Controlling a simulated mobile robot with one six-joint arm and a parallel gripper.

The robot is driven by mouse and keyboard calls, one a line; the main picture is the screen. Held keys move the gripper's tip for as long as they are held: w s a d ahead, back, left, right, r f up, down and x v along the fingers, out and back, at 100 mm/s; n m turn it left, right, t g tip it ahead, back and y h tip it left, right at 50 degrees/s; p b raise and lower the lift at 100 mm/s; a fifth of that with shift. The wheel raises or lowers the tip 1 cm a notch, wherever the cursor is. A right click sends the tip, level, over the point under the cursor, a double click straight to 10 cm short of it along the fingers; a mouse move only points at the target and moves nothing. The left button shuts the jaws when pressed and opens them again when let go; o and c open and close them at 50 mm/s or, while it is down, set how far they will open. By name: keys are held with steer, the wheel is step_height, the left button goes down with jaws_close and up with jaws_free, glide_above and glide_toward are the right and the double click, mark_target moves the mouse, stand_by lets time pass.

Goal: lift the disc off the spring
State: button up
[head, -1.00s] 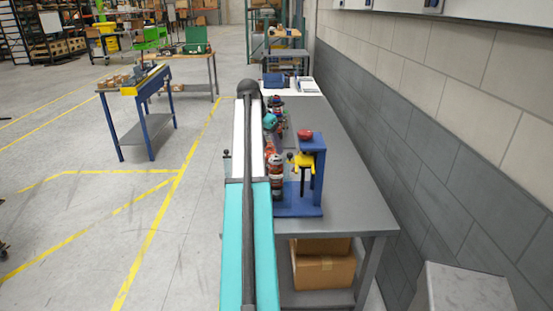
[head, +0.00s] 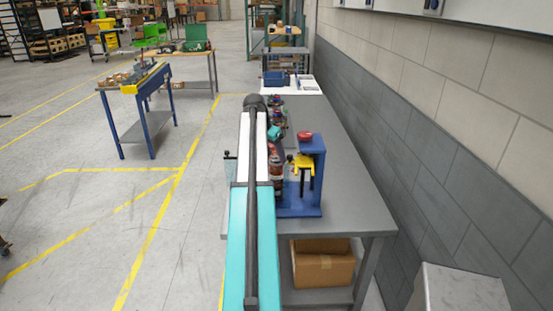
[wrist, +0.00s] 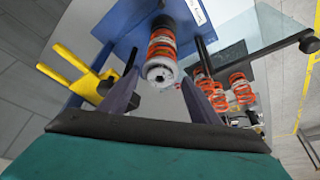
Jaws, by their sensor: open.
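The spring (head: 275,166) is an orange-red coil standing in the blue fixture on the bench, partly hidden by my arm in the head view. In the wrist view the spring (wrist: 162,42) carries a pale grey-white disc (wrist: 158,74) with a dark centre hole on its near end. My gripper (wrist: 162,84) is open, with one dark finger on each side of the disc. I cannot tell whether either finger touches it. In the head view the gripper is largely hidden behind my arm.
More orange springs (wrist: 241,88) stand to the right there, near a clear panel (wrist: 270,45). The bench (head: 355,205) is clear right of the fixture.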

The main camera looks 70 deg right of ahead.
steer(key=shift+s+d+f, duration=0.1)
steer(key=shift+d+f, duration=0.05)
steer(key=shift+f, duration=0.3)
steer(key=c, duration=0.9)
steer(key=shift+r, duration=0.15)
steer(key=shift+r+b, duration=0.95)
steer(key=shift+r, duration=0.55)
steer(key=shift+a+r, duration=0.1)
steer(key=shift+a, duration=0.15)
steer(key=a+r+b, duration=0.1)
steer(key=a+b, duration=0.4)
steer(key=a, duration=1)
steer(key=shift+w+a+r, duration=0.25)
steer(key=shift+r, duration=0.05)
